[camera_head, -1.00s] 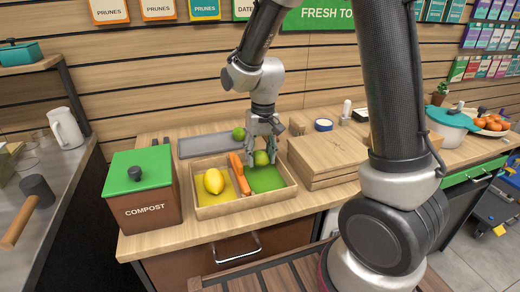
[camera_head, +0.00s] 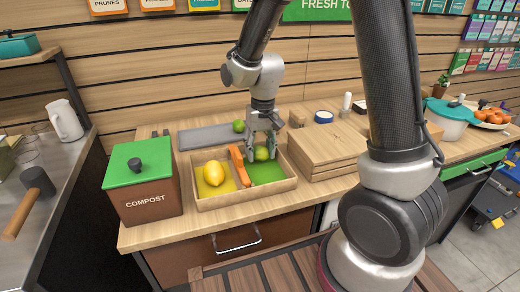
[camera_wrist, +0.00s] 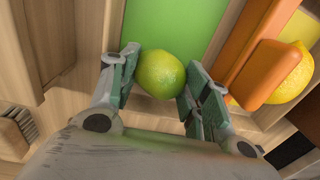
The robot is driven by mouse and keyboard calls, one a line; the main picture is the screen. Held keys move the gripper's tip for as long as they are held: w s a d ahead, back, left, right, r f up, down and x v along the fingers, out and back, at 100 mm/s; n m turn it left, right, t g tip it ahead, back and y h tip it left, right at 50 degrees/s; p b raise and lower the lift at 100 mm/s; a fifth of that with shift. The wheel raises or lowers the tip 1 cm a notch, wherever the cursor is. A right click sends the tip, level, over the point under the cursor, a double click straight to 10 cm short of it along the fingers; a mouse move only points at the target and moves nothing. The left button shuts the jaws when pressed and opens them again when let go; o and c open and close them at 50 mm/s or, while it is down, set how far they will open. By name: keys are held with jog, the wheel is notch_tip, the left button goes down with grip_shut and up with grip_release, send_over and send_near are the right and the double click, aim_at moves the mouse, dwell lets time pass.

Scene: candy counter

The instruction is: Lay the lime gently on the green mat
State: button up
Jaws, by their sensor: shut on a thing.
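The lime (camera_head: 262,154) is yellow-green and round; in the wrist view the lime (camera_wrist: 160,74) sits between the two finger pads. My gripper (camera_head: 263,147) points down over the right part of the wooden tray, and in the wrist view my gripper (camera_wrist: 160,85) is shut on the lime. The green mat (camera_head: 268,174) lies in the tray's right compartment; the mat (camera_wrist: 170,25) shows beyond the lime in the wrist view. The lime is over or at the mat's back part. I cannot tell whether it touches the mat.
The tray (camera_head: 246,197) also holds a lemon (camera_head: 213,173) on a yellow mat and an orange divider (camera_head: 239,166). A second green fruit (camera_head: 239,126) lies on a grey tray (camera_head: 206,138) behind. A compost box (camera_head: 143,184) stands left, wooden boxes (camera_head: 325,150) right.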

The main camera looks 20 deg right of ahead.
jog(key=shift+f, duration=0.6)
dwell(0.3)
jog(key=o, duration=0.5)
dwell(0.4)
jog(key=shift+d+r, duration=0.15)
jog(key=shift+r, duration=2.9)
jog(key=shift+o, duration=0.3)
jog(key=o, duration=0.5)
